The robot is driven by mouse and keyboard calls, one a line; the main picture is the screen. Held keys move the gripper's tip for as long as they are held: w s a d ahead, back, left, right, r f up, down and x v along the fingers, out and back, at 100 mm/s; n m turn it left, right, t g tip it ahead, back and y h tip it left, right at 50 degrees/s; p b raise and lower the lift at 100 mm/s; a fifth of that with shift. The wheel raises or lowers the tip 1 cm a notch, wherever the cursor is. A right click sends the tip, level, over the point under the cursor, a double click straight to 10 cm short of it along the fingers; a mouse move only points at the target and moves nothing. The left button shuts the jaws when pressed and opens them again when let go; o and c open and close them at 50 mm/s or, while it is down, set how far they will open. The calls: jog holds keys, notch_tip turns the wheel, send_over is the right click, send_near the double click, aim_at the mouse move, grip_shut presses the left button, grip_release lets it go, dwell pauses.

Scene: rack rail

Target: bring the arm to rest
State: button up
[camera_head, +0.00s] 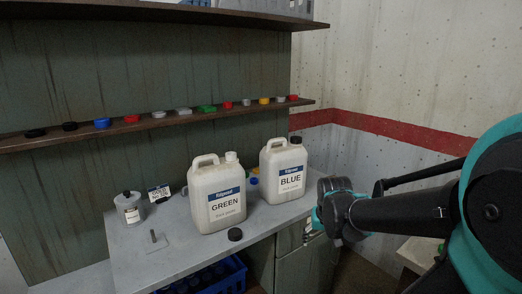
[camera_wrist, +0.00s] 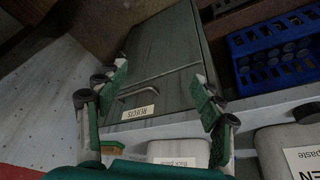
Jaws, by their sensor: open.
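My gripper (camera_head: 322,214) is at the right of the head view, beside the bench's right end and to the right of the BLUE jug. In the wrist view my gripper (camera_wrist: 158,88) shows its two fingers spread wide with nothing between them. Beyond them is a grey-green cabinet front with a REJECTS label (camera_wrist: 138,113). My arm reaches in from the right edge of the head view. Part of a white labelled container (camera_wrist: 180,150) shows below the fingers in the wrist view.
The BLUE jug (camera_head: 284,172), black-capped, and GREEN jug (camera_head: 217,195), white-capped, stand on the grey bench (camera_head: 130,262). A black cap (camera_head: 235,234) and small bottle (camera_head: 130,207) are there too. Several coloured caps line the shelf (camera_head: 60,141). A blue crate (camera_head: 232,277) sits below.

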jog(key=s+f+n, duration=0.1)
jog(key=s+f, duration=0.6)
jog(key=s, duration=0.1)
jog(key=shift+s, duration=0.15)
